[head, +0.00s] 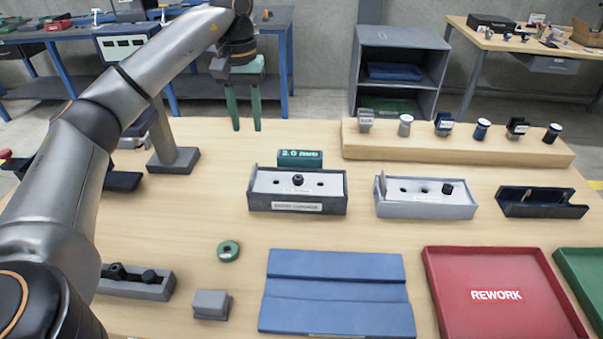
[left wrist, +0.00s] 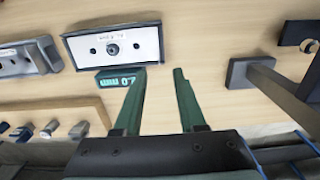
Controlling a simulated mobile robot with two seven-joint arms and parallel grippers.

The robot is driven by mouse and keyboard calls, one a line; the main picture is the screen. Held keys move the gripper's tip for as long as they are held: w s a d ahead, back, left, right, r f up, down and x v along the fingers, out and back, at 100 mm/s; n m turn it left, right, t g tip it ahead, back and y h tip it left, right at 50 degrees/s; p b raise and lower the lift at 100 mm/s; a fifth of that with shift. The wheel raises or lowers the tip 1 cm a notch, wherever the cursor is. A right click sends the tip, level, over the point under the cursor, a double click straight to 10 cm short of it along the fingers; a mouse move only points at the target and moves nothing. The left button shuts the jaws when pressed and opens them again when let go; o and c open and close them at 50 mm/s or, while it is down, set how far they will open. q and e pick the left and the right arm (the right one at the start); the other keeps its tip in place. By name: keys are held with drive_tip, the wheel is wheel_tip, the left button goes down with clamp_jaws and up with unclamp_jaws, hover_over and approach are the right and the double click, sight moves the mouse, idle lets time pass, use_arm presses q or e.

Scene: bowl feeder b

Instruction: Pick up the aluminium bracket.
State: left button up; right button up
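My left gripper (head: 246,126) is open and empty, its two green fingers pointing down near the far table edge, left of the wooden block. In the left wrist view its fingers (left wrist: 159,72) are spread, with bare tabletop between the tips. No part is plainly marked as the aluminium bracket. A light grey metal part (head: 365,120) at the left end of the block looks most like it; several metal parts also show in the left wrist view (left wrist: 47,130). A grey angular block (head: 211,304) lies at the front left. My right gripper is not in view.
A small display (head: 300,158) stands behind a dark-framed fixture (head: 298,207); a light grey fixture (head: 427,211) is to its right. A post stand (head: 173,160) is left of my gripper. A blue mat (head: 335,309) and red REWORK tray (head: 500,294) lie in front.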

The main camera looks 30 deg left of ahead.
use_arm(q)
hover_over(254, 171)
wheel_tip(254, 171, down, 6)
drive_tip(key=shift+f+b, duration=0.3)
drive_tip(key=shift+f, duration=2.65)
drive_tip(key=shift+c, duration=0.2)
clamp_jaws()
drive_tip(key=shift+r, duration=0.1)
